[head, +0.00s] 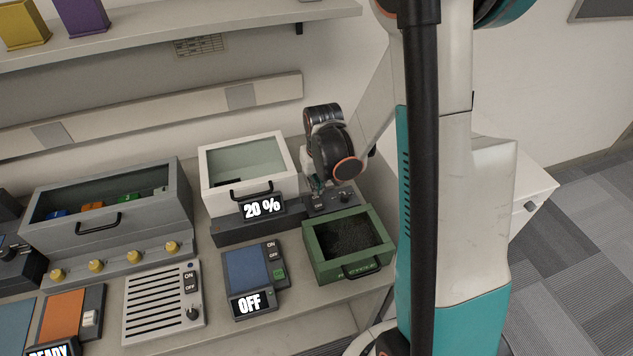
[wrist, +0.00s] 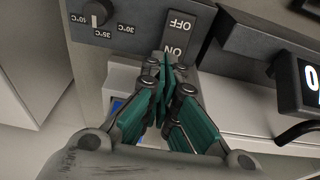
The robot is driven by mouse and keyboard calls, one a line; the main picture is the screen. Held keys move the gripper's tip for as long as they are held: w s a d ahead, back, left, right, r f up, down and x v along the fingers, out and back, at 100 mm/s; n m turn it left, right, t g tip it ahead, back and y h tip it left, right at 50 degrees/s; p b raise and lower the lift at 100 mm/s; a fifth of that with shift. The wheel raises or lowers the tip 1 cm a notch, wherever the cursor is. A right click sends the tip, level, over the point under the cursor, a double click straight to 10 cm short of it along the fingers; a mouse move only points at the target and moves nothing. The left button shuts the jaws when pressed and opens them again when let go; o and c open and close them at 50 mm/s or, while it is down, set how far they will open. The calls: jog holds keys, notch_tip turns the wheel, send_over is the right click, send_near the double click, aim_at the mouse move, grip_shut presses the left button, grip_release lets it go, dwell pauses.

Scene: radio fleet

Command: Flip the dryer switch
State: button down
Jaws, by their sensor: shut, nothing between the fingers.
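The dryer (head: 210,190) is a white box with a clear lid and a dark base, with a "20 %" display (head: 262,208) on its front. Its dark control panel (head: 332,204) is at the base's right end. In the wrist view the dryer switch (wrist: 181,36) is a dark rocker marked OFF and ON, seen upside down. My gripper (wrist: 165,70) is shut and empty, its teal fingertips right at the ON end of the rocker. I cannot tell whether they touch it, or which side is pressed in. My gripper (head: 317,187) is partly hidden by my wrist in the head view.
A temperature knob (wrist: 97,14) sits beside the switch. A green open bin (head: 312,262) stands in front of the panel. A blue unit reading OFF (head: 245,272), a slatted vent unit (head: 135,310) and a grey lidded case (head: 60,235) are to the left. A shelf runs above.

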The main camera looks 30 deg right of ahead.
jog(key=shift+w+d+f+g+b, duration=0.1)
jog(key=shift+w+f+g+b, duration=0.2)
jog(key=shift+f+g+b, duration=0.15)
jog(key=shift+w+f+g+b, duration=0.25)
jog(key=shift+f+g+b, duration=0.15)
jog(key=shift+f, duration=0.1)
jog(key=shift+s+f+b, duration=0.15)
jog(key=shift+f+b, duration=0.05)
jog(key=shift+b, duration=0.25)
jog(key=shift+r, duration=0.15)
jog(key=shift+w+r+p, duration=0.2)
jog(key=shift+r+p, duration=0.1)
jog(key=shift+p, duration=0.05)
jog(key=shift+w+d+r, duration=0.1)
jog(key=shift+w+r, duration=0.05)
jog(key=shift+w, duration=0.1)
jog(key=shift+r+p, duration=0.25)
jog(key=shift+p, duration=0.05)
notch_tip(320, 180, up, 13)
jog(key=w+p, duration=0.2)
jog(key=p, duration=0.2)
jog(key=shift+w+d+p, duration=0.25)
jog(key=shift+w+p, duration=0.1)
jog(key=shift+p, duration=0.05)
